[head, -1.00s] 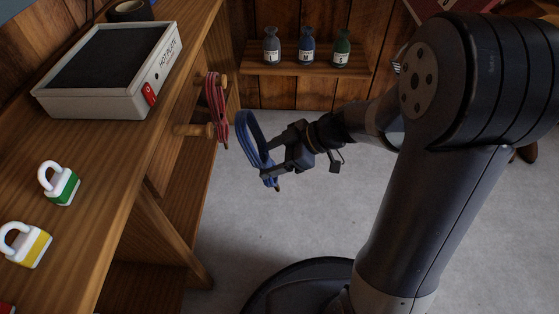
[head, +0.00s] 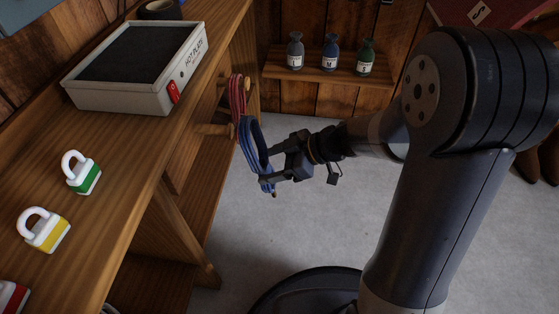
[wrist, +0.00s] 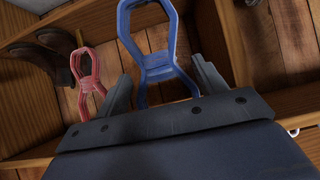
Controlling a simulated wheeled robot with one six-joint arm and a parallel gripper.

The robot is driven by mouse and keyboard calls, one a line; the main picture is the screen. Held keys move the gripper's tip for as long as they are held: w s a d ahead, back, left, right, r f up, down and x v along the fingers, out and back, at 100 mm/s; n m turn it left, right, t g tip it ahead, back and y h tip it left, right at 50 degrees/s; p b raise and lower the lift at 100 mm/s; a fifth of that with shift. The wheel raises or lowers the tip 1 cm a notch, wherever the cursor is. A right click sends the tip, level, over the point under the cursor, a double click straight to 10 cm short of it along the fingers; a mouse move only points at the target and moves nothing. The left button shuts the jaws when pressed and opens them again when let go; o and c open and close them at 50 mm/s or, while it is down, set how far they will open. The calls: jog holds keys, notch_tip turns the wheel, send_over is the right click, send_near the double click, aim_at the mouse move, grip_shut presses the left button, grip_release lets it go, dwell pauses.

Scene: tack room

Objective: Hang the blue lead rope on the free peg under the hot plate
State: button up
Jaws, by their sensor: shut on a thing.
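The blue lead rope (head: 252,148) is a long coiled loop, held upright in my gripper (head: 268,175). In the wrist view the rope (wrist: 158,72) rises between the two fingers of my gripper (wrist: 160,88). The hot plate (head: 139,68) stands on the bench top, white with a dark top and a red switch. Below it, a bare wooden peg (head: 214,130) sticks out from the bench side, just left of the blue rope and apart from it in the picture. A red rope (head: 237,96) hangs on the farther peg; it also shows in the wrist view (wrist: 87,77).
Green (head: 84,173) and yellow (head: 45,231) padlocks stand on the bench (head: 128,190), with a red one at the lower left corner. A wall shelf (head: 328,66) holds three bottles. The grey floor right of the bench is open. Boots (wrist: 53,42) show in the wrist view.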

aim_at(260, 159)
jog(key=shift+w+a+f+p, duration=0.15)
jog(key=shift+a+p, duration=0.95)
jog(key=shift+a, duration=1.45)
jog(key=b+x, duration=0.1)
jog(key=b, duration=0.2)
jog(key=shift+a+f, duration=0.2)
jog(key=shift+a, duration=0.1)
jog(key=shift+b, duration=0.35)
